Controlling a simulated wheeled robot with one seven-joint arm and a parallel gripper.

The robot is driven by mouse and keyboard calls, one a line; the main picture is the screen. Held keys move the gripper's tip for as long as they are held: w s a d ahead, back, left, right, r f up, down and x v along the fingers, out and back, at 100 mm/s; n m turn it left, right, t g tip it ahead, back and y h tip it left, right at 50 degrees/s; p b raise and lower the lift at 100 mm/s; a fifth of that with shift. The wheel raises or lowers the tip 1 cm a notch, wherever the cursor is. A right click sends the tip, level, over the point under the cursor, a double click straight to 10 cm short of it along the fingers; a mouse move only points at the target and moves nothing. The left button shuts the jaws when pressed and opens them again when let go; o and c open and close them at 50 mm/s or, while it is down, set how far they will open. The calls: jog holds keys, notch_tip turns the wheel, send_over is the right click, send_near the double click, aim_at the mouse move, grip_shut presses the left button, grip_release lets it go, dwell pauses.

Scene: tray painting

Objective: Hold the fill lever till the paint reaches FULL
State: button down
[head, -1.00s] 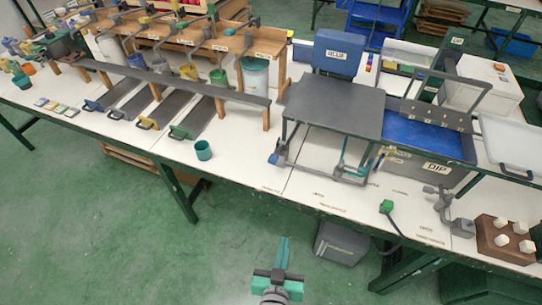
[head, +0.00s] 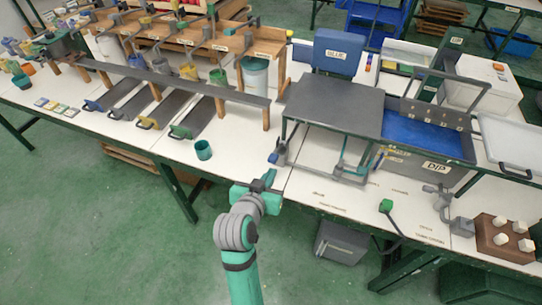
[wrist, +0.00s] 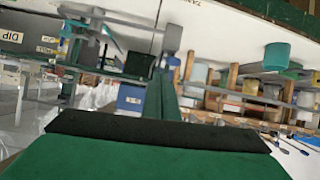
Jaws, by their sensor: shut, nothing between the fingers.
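A blue-ended lever (head: 273,158) sits at the front left corner of the dark raised plate (head: 335,105). A green-ended lever (head: 387,206) stands at the front edge further right; no label shows which is the fill lever. The tank labelled DIP (head: 395,165) has blue paint (head: 425,135) in it; no FULL mark is readable. My gripper (head: 269,178) is shut and empty, close in front of the blue-ended lever, apparently apart from it. In the wrist view, my gripper (wrist: 165,90) points toward the bench, with a grey-blue lever end (wrist: 173,37) just beyond.
A teal cup (head: 203,150) stands left of my gripper. A blue box labelled BLUE (head: 337,53) rises behind the plate. A clamp-like grey fitting (head: 440,200) and a brown block with white knobs (head: 506,238) are at right.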

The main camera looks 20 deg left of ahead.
jog(key=w+a+r+m, duration=0.1)
jog(key=w+a+r, duration=0.1)
jog(key=r, duration=0.3)
jog(key=shift+a+r+h, duration=0.3)
jog(key=shift+a+r, duration=0.05)
jog(key=shift+a, duration=0.2)
jog(key=shift+s+a, duration=0.1)
jog(key=shift+s, duration=0.05)
send_over(271, 156)
jog(key=s, duration=0.2)
jog(key=f, duration=0.4)
jog(key=shift+w+d+f, duration=0.15)
jog(key=shift+d+f, duration=0.15)
jog(key=shift+d, duration=0.05)
notch_tip(271, 156, down, 3)
jog(key=shift+f, duration=0.1)
jog(key=shift+s+f, duration=0.2)
jog(key=shift+f, duration=0.2)
